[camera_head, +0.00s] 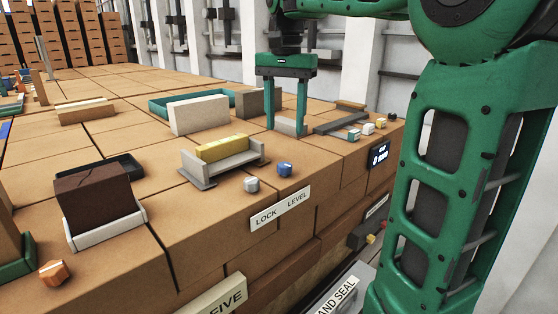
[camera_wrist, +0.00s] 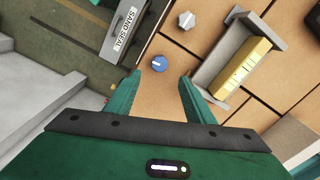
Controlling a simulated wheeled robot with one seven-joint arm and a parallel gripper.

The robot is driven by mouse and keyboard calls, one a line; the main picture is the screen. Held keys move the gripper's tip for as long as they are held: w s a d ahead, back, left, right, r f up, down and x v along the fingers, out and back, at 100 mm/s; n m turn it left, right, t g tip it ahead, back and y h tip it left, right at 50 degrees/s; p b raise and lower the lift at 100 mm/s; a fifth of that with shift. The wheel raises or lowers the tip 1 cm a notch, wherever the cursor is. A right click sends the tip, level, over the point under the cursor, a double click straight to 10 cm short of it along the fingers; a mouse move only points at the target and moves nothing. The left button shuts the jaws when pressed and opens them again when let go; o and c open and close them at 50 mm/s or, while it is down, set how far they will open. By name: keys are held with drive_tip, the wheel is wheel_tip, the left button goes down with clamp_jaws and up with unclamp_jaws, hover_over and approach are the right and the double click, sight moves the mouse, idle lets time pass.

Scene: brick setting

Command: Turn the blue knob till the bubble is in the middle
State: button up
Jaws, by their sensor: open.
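The blue knob (camera_head: 285,169) stands on the brick top near the front edge, behind the LOCK LEVEL label (camera_head: 281,209). It also shows in the wrist view (camera_wrist: 159,63), just beyond the gap between my fingertips. The yellow level (camera_head: 222,148) lies in a grey cradle (camera_head: 240,163); in the wrist view the level (camera_wrist: 245,66) shows dark marks, but I cannot make out the bubble. My gripper (camera_head: 286,130) is open and empty, pointing down, and appears behind the knob in the head view. In the wrist view my gripper's fingers (camera_wrist: 160,77) are apart, touching nothing visible.
A grey-white knob (camera_head: 251,184) stands left of the blue one, close by. A pale block (camera_head: 198,115) and a green tray (camera_head: 160,106) lie further back. A dark brown block (camera_head: 95,192) sits in a holder at left.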

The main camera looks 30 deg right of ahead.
sight(284, 165)
wheel_tip(284, 165, down, 10)
drive_tip(key=shift+f, duration=0.25)
drive_tip(key=shift+c, duration=0.3)
